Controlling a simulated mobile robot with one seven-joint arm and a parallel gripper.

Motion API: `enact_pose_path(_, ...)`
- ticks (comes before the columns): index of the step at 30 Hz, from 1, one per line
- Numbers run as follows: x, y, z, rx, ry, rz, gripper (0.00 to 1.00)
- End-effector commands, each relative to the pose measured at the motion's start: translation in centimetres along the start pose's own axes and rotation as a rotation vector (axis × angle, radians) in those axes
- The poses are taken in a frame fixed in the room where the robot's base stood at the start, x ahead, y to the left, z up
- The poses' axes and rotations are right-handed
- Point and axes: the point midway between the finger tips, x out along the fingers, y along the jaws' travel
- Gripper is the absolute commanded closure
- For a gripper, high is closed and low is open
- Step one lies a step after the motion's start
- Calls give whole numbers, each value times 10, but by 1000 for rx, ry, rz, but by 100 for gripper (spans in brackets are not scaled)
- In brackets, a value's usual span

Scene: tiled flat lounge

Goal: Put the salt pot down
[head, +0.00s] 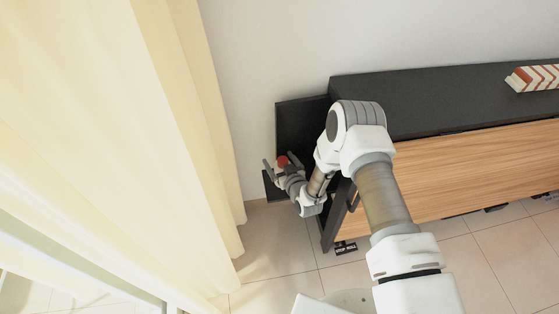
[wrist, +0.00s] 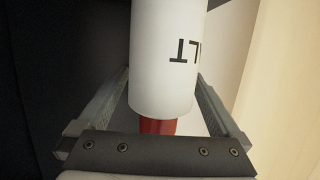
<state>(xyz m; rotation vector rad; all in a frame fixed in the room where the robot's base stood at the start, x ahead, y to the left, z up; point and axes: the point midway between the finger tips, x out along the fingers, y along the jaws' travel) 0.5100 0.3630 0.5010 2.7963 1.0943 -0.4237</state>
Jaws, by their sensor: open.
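The salt pot is a white cylinder with dark lettering, upside down in the wrist view (wrist: 163,60), and a red end nearest my palm. In the head view only its red top (head: 282,161) shows clearly, at the left end of the dark cabinet. My gripper (head: 279,159) is open around the pot, one finger on each side. In the wrist view, gaps show between the pot and the fingers. The pot's far end is out of the wrist view, and what it rests on is hidden.
A long black-topped cabinet (head: 430,95) with a wood front (head: 465,175) runs to the right, with a striped object (head: 533,78) on top. A dark panel (head: 300,125) rises behind my gripper. A cream curtain (head: 190,120) hangs close on the left. Tiled floor (head: 285,255) is clear in front.

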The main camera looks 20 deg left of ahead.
Motion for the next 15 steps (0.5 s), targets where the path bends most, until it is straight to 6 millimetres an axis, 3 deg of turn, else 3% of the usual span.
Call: enact_pose_path(15,-99,0,-2,1,-3,0,0)
